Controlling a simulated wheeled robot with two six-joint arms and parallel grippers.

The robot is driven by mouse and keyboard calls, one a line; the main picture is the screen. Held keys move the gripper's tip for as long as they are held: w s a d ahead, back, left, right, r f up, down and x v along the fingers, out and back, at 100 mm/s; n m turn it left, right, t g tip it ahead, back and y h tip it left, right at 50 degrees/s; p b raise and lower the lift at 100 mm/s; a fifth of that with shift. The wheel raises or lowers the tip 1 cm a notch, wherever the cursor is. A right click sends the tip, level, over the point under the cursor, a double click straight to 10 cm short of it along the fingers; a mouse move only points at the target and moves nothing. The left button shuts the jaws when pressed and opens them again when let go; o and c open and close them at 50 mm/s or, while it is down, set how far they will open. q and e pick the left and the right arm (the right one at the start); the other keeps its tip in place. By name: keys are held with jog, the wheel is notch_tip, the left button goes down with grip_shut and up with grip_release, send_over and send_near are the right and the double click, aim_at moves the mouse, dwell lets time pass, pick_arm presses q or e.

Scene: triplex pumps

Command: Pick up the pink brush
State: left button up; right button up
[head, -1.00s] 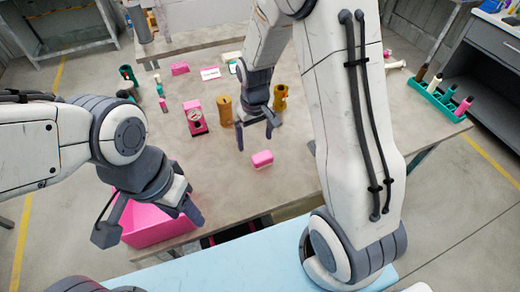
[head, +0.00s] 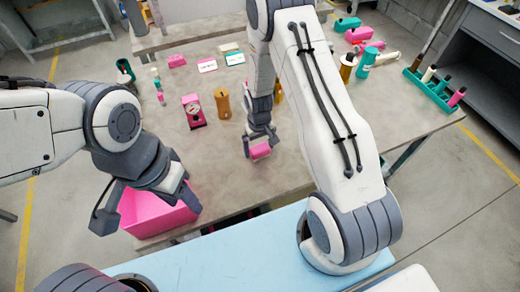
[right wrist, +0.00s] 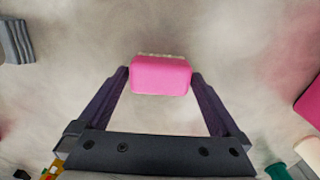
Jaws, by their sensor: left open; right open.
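The pink brush (head: 261,152) lies on the table, with a pink back and a pale bristle edge; it also shows in the right wrist view (right wrist: 160,77). My right gripper (head: 260,146) is open right at the brush, pointing down. In the right wrist view its fingers stand on both sides of the brush, with the brush between the fingertips and narrow gaps left. I cannot tell whether a finger touches it. My left gripper (head: 146,214) is open and empty above the pink bin (head: 150,222) at the table's front left.
A pink gauge device (head: 193,112) and a brown cylinder (head: 222,104) stand left of my right gripper. A green rack (head: 428,92) with several cylinders is at the right edge. Green and pink parts stand at the back right. Table around the brush is mostly clear.

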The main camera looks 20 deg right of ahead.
aim_at(260, 147)
jog(key=shift+f, duration=0.35)
jog(key=c, duration=1.1)
jog(key=shift+r, duration=0.2)
notch_tip(260, 147, up, 4)
jog(key=shift+d+b, duration=0.15)
jog(key=shift+b, duration=0.65)
jog(key=s+d+r+b, duration=0.2)
jog(key=s+d+r, duration=0.4)
jog(key=s+d, duration=0.1)
jog(key=shift+s+d+r, duration=0.35)
jog(key=shift+s, duration=0.4)
